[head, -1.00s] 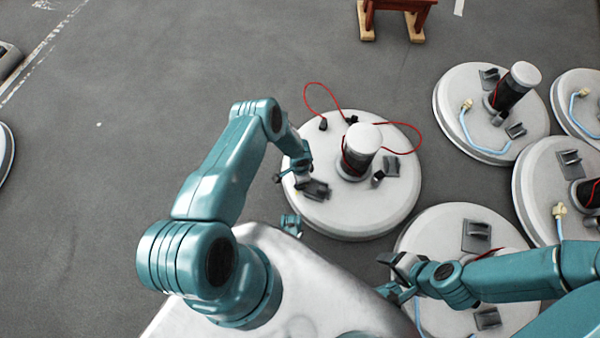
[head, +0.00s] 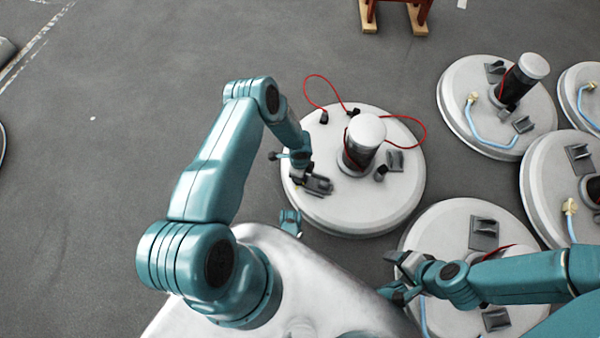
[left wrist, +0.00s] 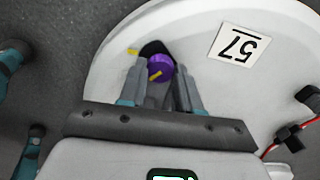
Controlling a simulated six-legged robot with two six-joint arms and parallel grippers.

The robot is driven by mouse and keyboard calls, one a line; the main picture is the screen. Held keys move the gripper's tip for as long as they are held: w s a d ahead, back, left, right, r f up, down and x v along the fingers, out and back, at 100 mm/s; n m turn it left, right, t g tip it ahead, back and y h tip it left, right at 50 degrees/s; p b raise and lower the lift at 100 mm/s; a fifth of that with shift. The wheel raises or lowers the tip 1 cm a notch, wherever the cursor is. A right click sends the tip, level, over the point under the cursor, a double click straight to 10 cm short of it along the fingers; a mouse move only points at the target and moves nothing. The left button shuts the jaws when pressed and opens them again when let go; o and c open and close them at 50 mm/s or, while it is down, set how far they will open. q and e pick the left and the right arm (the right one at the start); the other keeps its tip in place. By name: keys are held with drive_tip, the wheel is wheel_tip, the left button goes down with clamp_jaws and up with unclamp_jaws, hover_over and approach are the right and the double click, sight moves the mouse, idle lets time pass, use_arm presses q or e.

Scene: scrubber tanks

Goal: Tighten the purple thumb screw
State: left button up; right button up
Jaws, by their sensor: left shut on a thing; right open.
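The purple thumb screw (left wrist: 160,68) shows in the left wrist view between the two fingers of my left gripper (left wrist: 161,75). A yellow mark is on its face, and another yellow mark (left wrist: 133,51) lies on the white tank lid (left wrist: 120,60) just left of it. My left gripper is shut on the screw. In the head view my left gripper (head: 303,178) is at the near left part of the middle tank lid (head: 350,212), beside a grey bracket (head: 318,185); the screw is hidden there. My right gripper (head: 398,275) is open and empty over the lower right tank.
The middle lid carries a white-topped column (head: 366,130), a red cable (head: 410,119) and a second grey bracket (head: 395,160). More lids (head: 490,80) stand at the right. A label reading 57 (left wrist: 234,44) lies near the screw.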

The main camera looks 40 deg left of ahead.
use_arm(q)
drive_tip(key=shift+d+r, duration=0.1)
idle(0.4)
drive_tip(key=o, duration=1.1)
drive_tip(key=shift+c, duration=0.2)
wheel_tip(320, 180, up, 16)
drive_tip(key=p, duration=0.6)
drive_tip(key=shift+r, duration=0.15)
use_arm(e)
wheel_tip(320, 180, up, 6)
drive_tip(key=s+a, duration=0.1)
drive_tip(key=shift+s+n+g, duration=0.15)
drive_tip(key=shift+n+g, duration=0.15)
drive_tip(key=shift+a+f, duration=0.1)
